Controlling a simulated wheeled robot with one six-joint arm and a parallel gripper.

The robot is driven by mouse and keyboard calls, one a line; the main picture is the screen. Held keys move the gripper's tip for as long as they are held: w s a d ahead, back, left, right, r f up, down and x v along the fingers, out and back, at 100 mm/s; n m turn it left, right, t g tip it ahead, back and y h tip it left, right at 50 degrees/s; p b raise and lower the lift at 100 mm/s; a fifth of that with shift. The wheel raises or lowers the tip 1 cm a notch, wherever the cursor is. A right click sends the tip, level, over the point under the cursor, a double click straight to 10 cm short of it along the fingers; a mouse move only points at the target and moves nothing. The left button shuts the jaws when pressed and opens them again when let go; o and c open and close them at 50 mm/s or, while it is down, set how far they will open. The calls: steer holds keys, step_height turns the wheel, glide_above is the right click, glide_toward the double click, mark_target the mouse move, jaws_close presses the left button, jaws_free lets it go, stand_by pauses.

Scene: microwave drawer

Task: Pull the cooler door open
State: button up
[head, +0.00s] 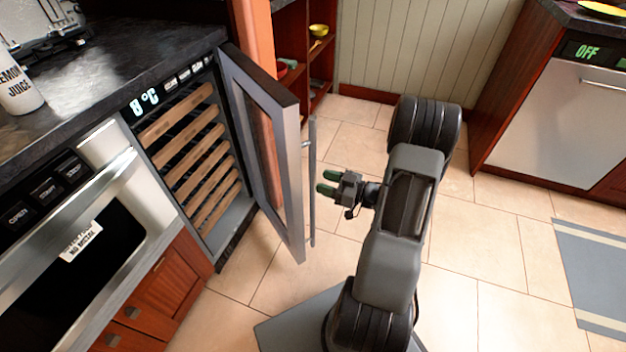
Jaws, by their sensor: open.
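The cooler (188,150) is built in under the dark counter at the left, with several wooden shelves and an "8 °C" display. Its framed glass door (268,150) stands partly open, swung out from the cooler's right side. A vertical bar handle (312,190) runs along the door's outer face. My gripper (326,182) is open, with green fingertips pointing left toward the door. In the picture the fingertips lie just right of the handle; nothing shows between them. I cannot tell whether they touch it.
A microwave (70,240) with a steel handle is left of the cooler. A lemon juice container (18,85) stands on the counter. Open shelves (300,50) with bowls are behind the door. A dishwasher (560,125) and mat (600,270) are right.

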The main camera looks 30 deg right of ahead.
mark_target(312, 178)
steer(key=shift+b+x, duration=0.35)
steer(key=shift+x, duration=1.95)
jaws_close()
